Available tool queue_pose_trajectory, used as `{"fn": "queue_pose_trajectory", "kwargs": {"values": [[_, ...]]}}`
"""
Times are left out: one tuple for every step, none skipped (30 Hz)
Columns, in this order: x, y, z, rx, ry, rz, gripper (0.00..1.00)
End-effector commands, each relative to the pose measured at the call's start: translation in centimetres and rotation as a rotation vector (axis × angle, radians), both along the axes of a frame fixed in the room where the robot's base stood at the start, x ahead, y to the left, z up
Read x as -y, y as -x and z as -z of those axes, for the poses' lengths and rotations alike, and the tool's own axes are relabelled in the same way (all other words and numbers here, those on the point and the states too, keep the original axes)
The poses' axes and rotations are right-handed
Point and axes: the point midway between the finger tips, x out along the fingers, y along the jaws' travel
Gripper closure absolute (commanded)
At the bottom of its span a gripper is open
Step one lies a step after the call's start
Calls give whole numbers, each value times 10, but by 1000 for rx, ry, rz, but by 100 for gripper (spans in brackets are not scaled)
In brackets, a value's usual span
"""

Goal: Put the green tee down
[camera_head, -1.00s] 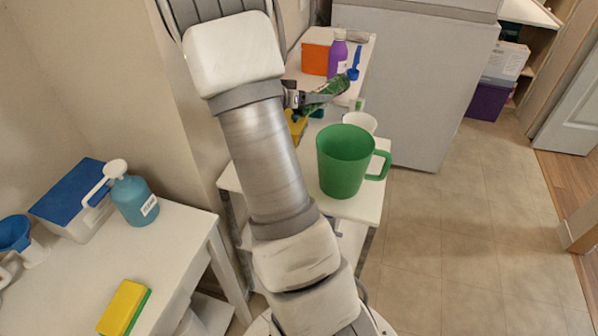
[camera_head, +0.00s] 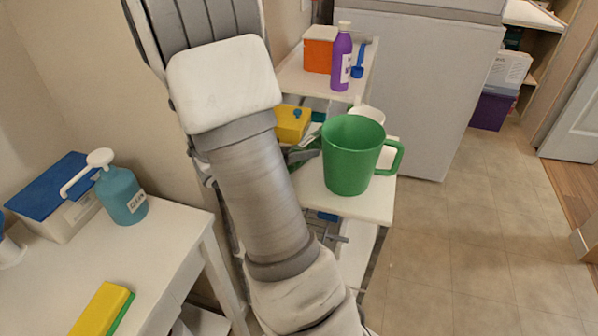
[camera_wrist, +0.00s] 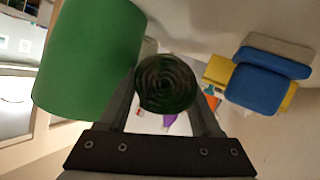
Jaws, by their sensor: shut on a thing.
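The green tee is a dark green roll (camera_wrist: 165,84), seen end-on in the wrist view between my gripper's two fingers. My gripper (camera_wrist: 165,100) is shut on it. In the head view my gripper (camera_head: 301,154) is low over the nearer shelf top, just left of a large green mug (camera_head: 349,160), and mostly behind my arm. Only a little green of the roll shows there. I cannot tell whether the roll touches the shelf. The mug also fills the upper left of the wrist view (camera_wrist: 88,55), close to the roll.
A yellow box (camera_head: 291,123) and a white cup (camera_head: 367,114) stand behind. The farther shelf holds an orange box (camera_head: 319,52), a purple bottle (camera_head: 341,60) and a blue scoop (camera_head: 357,71). A table with a teal pump bottle (camera_head: 122,196) and sponge (camera_head: 103,309) is at left.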

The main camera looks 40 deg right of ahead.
Motion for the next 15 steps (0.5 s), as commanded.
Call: {"fn": "queue_pose_trajectory", "kwargs": {"values": [[-3,1,2,0,1,0,100],[-4,2,3,0,1,0,100],[-4,2,5,0,1,0,100],[-5,2,7,-1,0,0,100],[-5,2,10,-1,0,0,100],[-5,2,15,-1,0,0,100],[-4,2,20,-1,0,0,100],[-4,2,25,-2,0,-1,100],[-4,2,32,-3,0,-1,100],[-4,2,36,-3,0,-1,100],[-4,2,40,-2,0,-1,100],[-4,2,43,-1,0,0,100],[-4,2,44,-1,0,0,100],[-4,2,44,0,0,0,100],[-4,2,43,0,1,0,100]]}}
